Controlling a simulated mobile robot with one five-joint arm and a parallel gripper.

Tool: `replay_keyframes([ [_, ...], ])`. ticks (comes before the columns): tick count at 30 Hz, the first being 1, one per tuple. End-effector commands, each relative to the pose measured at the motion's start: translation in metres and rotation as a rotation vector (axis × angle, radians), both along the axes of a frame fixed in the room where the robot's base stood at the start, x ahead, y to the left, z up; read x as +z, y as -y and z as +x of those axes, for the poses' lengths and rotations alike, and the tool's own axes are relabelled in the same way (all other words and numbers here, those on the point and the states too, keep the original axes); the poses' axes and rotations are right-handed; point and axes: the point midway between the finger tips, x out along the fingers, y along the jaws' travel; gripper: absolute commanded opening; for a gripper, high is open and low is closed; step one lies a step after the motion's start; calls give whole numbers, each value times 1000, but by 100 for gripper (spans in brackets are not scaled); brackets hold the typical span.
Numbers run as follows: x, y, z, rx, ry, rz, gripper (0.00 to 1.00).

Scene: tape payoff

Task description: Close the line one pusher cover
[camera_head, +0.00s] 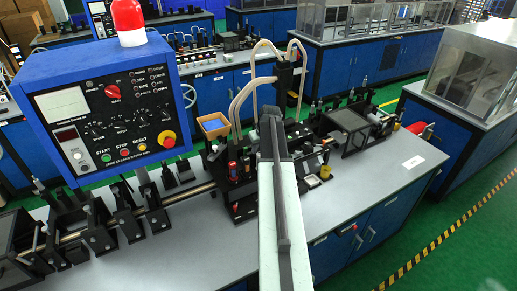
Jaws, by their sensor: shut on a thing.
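My arm reaches from the bottom middle up to the tape machine (232,165) on the grey bench. The dark end of my arm, with my gripper (270,125), is at the machine's middle. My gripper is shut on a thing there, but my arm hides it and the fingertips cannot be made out. I cannot tell which part is the line one pusher cover. A dark frame with a flat panel (358,138) lies to the right of my gripper. A dark open box frame (18,238) stands at the far left of the bench.
A blue control panel (105,105) with a red lamp (128,18) stands at the left. A rod with black brackets (150,205) runs along the bench. Pale hoses (243,95) arch near my gripper. Bare bench top (350,195) lies right of my arm. Glass-topped cabinets (480,70) stand behind right.

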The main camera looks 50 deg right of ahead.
Motion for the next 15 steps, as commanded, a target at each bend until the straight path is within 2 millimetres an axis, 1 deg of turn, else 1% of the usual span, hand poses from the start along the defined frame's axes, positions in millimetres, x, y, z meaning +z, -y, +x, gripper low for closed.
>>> replay_keyframes([
  [10,0,-1,-1,0,-3,1,0],
  [13,-1,-9,0,1,-4,1,0],
  [15,0,-18,3,2,-4,0,0],
])
